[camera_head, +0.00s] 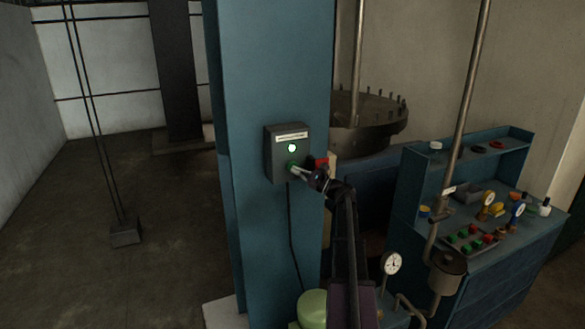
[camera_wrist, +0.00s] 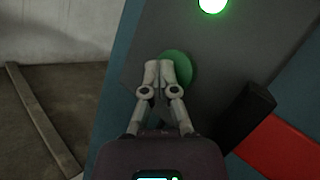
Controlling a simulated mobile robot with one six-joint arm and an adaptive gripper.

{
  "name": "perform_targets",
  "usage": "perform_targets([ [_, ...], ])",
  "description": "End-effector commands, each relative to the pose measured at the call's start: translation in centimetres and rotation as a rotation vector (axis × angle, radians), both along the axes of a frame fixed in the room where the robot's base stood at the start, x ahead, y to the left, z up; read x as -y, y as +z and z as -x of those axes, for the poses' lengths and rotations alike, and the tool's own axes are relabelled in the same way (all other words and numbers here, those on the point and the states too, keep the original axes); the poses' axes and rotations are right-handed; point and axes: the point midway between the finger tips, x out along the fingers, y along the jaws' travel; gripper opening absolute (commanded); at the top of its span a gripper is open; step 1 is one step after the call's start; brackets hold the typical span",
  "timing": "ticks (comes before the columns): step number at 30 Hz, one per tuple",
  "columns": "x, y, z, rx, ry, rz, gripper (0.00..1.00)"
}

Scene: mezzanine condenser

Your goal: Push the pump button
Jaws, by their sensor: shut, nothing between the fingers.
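The pump button is a round green button (camera_wrist: 178,68) on the front of a grey control box (camera_head: 285,165). The box is fixed to a blue column, and it also fills much of the wrist view (camera_wrist: 225,55). A lit green lamp (camera_head: 292,148) sits above the button and glows in the wrist view (camera_wrist: 212,4). My gripper (camera_head: 294,169) is shut and empty. In the wrist view its fingertips (camera_wrist: 159,72) overlap the left part of the button. I cannot tell whether they touch it or how far it is pressed in.
The blue column (camera_head: 270,70) stands upright behind the box. A black and red part (camera_wrist: 280,148) sticks out to the right of the box, close to my gripper. A blue workbench (camera_head: 480,255) with gauges and small buttons stands at the right. The floor at left is mostly clear.

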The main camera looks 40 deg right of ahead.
Motion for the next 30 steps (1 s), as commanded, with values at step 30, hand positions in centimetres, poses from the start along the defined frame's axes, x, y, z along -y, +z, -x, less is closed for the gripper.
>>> perform_targets([
  [30,-1.4,0.0,5.7,0.0,0.0,0.001,0.0],
])
